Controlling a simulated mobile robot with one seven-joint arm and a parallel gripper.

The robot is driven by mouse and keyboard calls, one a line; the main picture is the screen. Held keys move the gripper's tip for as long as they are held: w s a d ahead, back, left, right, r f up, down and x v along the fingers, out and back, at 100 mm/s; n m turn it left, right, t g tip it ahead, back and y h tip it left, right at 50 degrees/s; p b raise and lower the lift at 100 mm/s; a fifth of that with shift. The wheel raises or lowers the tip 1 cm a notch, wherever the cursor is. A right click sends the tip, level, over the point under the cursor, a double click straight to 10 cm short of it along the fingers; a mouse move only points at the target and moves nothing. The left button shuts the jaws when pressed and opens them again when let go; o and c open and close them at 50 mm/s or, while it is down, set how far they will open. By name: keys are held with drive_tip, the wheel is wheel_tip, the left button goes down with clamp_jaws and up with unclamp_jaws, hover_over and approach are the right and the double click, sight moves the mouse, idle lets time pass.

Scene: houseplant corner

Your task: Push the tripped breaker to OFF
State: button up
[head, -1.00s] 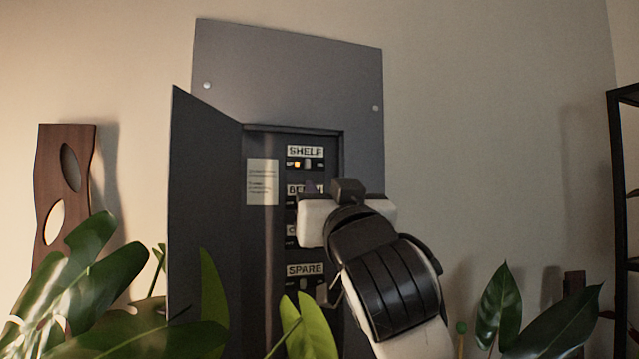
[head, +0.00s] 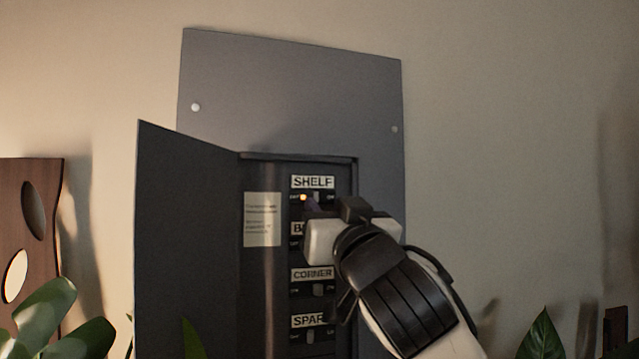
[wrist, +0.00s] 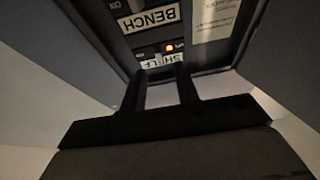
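The SHELF breaker (head: 316,197) is the top one in the open panel, with a lit orange lamp (head: 303,198) at its left. Its small grey lever shows around the middle of its slot. My gripper (head: 314,207) is just below and in front of this breaker; its tips are partly hidden in the head view. In the upside-down wrist view my two fingers (wrist: 160,76) stand apart with nothing between them, pointing at the SHELF row, where the lamp (wrist: 169,47) glows. I cannot tell whether a finger touches the lever.
Below are the BENCH breaker, mostly hidden by my gripper, the CORNER breaker (head: 318,290) and the SPARE breaker (head: 310,336). The panel door (head: 185,240) hangs open at the left. A paper notice (head: 262,220) is beside the breakers. Leaves (head: 60,320) stand low at the left.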

sight(316, 195)
drive_tip(key=shift+p+x, duration=0.7)
drive_tip(key=shift+x, duration=1.5)
clamp_jaws()
